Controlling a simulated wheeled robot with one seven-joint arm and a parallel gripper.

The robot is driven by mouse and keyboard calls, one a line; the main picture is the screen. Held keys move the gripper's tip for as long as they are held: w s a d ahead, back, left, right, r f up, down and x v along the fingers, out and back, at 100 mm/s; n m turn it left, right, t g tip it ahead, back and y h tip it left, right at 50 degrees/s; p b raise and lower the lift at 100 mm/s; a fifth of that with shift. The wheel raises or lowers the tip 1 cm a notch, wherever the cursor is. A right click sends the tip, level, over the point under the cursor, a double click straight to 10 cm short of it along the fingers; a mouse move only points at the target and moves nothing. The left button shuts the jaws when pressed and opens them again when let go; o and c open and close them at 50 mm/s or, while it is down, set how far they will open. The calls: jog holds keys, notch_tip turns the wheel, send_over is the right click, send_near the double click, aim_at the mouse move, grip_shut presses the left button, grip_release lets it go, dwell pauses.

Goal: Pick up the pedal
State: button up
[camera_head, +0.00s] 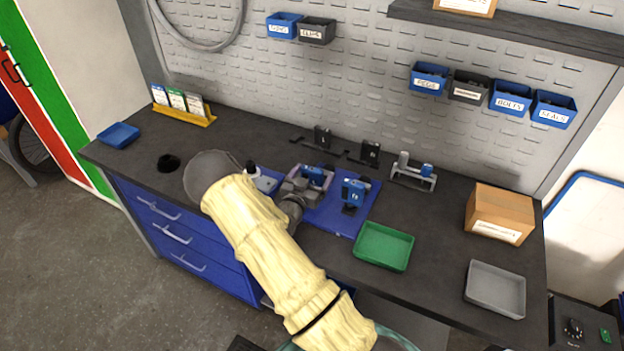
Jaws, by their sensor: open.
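No part is clearly recognisable as the pedal at this size. A small blue-and-black part (353,193) stands on the right half of the blue mat (340,222) and may be it. Another small blue part (313,172) lies at the back of the mat, close to my gripper. My gripper (305,183) is low over the mat, left of the blue-and-black part and apart from it. Its jaws are open. My cream-sleeved arm hides the left and front of the mat, and the fingertips are hard to make out.
A green tray (383,247), a grey tray (495,289) and a cardboard box (500,213) stand to the right. Black stands (370,153) and a grey holder (413,173) are behind the mat. A blue tray (118,135) and a yellow card rack (183,108) are at left.

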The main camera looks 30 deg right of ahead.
jog(key=c, duration=1.2)
jog(key=shift+o, duration=0.2)
jog(key=shift+r, duration=0.15)
notch_tip(320, 180, up, 10)
jog(key=shift+f+b, duration=0.1)
jog(key=shift+b, duration=0.9)
notch_tip(320, 180, up, 10)
jog(key=p, duration=1)
